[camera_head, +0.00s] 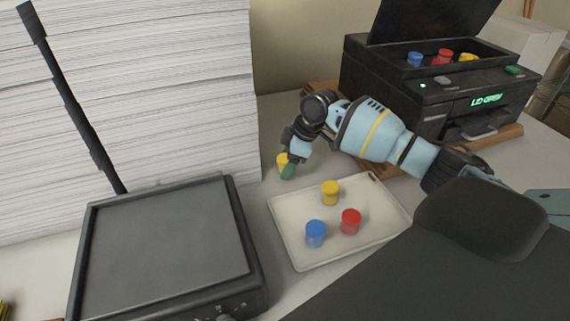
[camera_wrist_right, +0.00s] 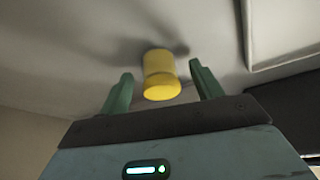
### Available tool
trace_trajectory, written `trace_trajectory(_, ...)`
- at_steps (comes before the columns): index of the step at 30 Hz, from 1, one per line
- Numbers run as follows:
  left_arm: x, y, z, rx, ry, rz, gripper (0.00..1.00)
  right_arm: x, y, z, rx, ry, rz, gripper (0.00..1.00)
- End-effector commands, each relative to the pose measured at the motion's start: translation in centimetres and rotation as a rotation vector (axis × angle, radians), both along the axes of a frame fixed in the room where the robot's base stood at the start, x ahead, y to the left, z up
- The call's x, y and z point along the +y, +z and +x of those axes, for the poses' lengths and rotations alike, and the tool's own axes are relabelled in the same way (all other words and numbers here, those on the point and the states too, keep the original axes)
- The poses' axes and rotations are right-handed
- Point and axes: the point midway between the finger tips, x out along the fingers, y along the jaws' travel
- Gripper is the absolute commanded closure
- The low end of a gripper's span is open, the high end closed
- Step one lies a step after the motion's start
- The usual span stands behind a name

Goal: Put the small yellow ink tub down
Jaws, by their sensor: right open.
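A small yellow ink tub (camera_head: 282,160) stands on the table behind the white tray, partly hidden by my right gripper (camera_head: 287,172). In the right wrist view the yellow tub (camera_wrist_right: 160,75) sits on the pale surface between the two green fingers of the right gripper (camera_wrist_right: 162,85), with a gap on each side. The right gripper is open around it and does not appear to touch it. Another yellow tub (camera_head: 330,193) stands in the tray. My left gripper is not in view.
The white tray (camera_head: 283,238) also holds a blue tub (camera_head: 315,233) and a red tub (camera_head: 350,221). A black printer (camera_head: 400,95) with an open lid holds blue, red and yellow tubs at the back right. Tall paper stacks (camera_head: 160,90) and a dark flat machine (camera_head: 165,245) stand left.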

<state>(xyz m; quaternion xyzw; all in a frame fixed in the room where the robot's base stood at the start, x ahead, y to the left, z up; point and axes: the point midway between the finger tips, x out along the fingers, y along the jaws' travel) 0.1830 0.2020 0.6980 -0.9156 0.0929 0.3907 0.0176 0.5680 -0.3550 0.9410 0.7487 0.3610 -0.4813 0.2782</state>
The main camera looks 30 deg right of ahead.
Motion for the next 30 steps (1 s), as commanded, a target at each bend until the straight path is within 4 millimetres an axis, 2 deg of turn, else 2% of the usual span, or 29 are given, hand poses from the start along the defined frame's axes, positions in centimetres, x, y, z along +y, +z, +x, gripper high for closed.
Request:
trace_trajectory(9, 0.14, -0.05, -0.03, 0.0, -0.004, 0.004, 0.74, 0.1, -0.52, 0.12, 0.001, 0.0, -0.001, 0.36)
trace_trajectory(21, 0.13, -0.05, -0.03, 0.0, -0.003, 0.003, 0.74, 0.1, -0.46, 0.13, 0.0, 0.0, 0.0, 0.88)
trace_trajectory(30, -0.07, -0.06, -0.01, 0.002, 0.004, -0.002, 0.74, 0.1, -0.15, 0.15, -0.001, 0.0, 0.0, 0.88)
